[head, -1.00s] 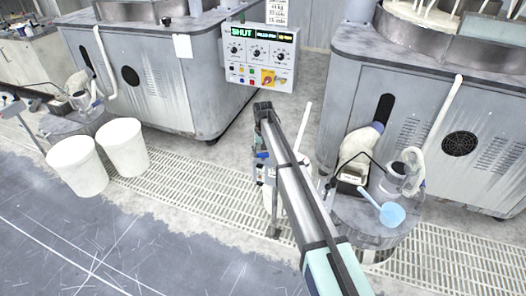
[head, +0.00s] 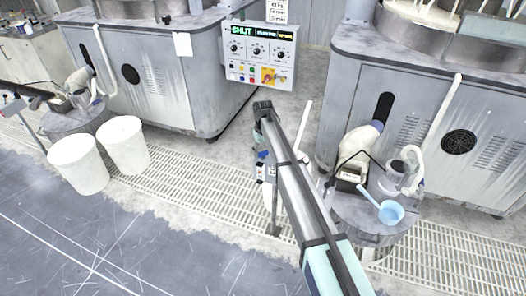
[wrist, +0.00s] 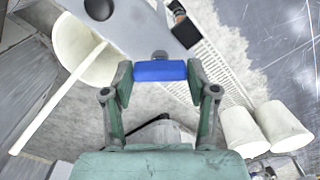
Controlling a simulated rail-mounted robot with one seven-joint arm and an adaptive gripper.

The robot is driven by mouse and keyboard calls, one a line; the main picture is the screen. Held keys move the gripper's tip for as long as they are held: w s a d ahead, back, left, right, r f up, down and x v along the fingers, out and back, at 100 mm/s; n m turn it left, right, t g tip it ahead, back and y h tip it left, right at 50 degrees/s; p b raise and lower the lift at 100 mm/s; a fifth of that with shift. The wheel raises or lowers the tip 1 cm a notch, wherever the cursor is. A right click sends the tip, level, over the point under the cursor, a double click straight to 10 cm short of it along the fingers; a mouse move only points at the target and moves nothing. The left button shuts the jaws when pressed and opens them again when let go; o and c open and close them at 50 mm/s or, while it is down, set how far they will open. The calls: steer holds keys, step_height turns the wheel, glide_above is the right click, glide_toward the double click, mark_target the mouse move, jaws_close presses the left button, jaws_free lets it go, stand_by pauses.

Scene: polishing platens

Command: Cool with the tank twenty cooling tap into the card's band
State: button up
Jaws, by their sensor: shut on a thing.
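My gripper (wrist: 160,72) is shut on a blue bar-shaped handle (wrist: 160,71), seen between its two fingers in the wrist view. A small grey knob shows just beyond the bar. In the head view my arm covers most of the gripper, and a small blue part shows at its left side. A control panel (head: 259,57) has a green "SHUT" readout, a second smaller readout, dials and buttons. A printed card (head: 277,11) stands above the panel, cut off by the top edge. Its small print and the second readout are too small to read surely.
Two white buckets (head: 78,164) stand at the left, on the floor grating (head: 190,185). Grey machines (head: 420,120) stand at both sides. At right, a stand (head: 355,222) carries a light blue ladle (head: 390,212), a small black-rimmed box and a clear jug. Open floor lies at lower left.

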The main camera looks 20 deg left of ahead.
mark_target(263, 152)
steer(key=o, duration=1.2)
steer(key=shift+c, duration=0.2)
step_height(263, 152, up, 12)
